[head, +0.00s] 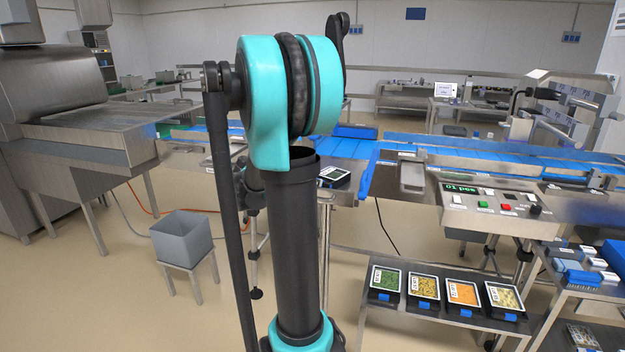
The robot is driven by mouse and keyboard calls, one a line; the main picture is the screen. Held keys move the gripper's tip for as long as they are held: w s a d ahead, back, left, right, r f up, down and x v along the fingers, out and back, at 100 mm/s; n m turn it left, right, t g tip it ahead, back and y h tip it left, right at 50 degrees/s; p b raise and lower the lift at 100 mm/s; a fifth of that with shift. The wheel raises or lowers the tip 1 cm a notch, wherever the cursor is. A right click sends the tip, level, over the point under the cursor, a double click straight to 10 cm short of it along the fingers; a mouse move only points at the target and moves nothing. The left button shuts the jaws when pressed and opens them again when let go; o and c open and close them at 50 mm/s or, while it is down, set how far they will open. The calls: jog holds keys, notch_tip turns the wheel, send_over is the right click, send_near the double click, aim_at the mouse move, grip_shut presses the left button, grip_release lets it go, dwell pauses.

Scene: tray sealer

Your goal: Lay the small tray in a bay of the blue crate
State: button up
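A small dark tray with a pale label and some green on it (334,176) lies on a steel table end, just right of my arm. Several small filled trays stand in a row on a low steel shelf at the lower right: green (385,280), yellow (424,288), orange (462,293) and pale (503,298). I cannot make out a blue crate with bays for sure; a blue box-like shape (614,257) is cut off at the right edge. My gripper is not visible; my arm fills the middle and hides what is behind it.
A conveyor with blue belts (480,158) and a control panel (490,203) stands at the right. A grey bin (181,236) sits on a stand at the left, near a large steel machine (60,95). Hoses cross the floor. The floor at lower left is clear.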

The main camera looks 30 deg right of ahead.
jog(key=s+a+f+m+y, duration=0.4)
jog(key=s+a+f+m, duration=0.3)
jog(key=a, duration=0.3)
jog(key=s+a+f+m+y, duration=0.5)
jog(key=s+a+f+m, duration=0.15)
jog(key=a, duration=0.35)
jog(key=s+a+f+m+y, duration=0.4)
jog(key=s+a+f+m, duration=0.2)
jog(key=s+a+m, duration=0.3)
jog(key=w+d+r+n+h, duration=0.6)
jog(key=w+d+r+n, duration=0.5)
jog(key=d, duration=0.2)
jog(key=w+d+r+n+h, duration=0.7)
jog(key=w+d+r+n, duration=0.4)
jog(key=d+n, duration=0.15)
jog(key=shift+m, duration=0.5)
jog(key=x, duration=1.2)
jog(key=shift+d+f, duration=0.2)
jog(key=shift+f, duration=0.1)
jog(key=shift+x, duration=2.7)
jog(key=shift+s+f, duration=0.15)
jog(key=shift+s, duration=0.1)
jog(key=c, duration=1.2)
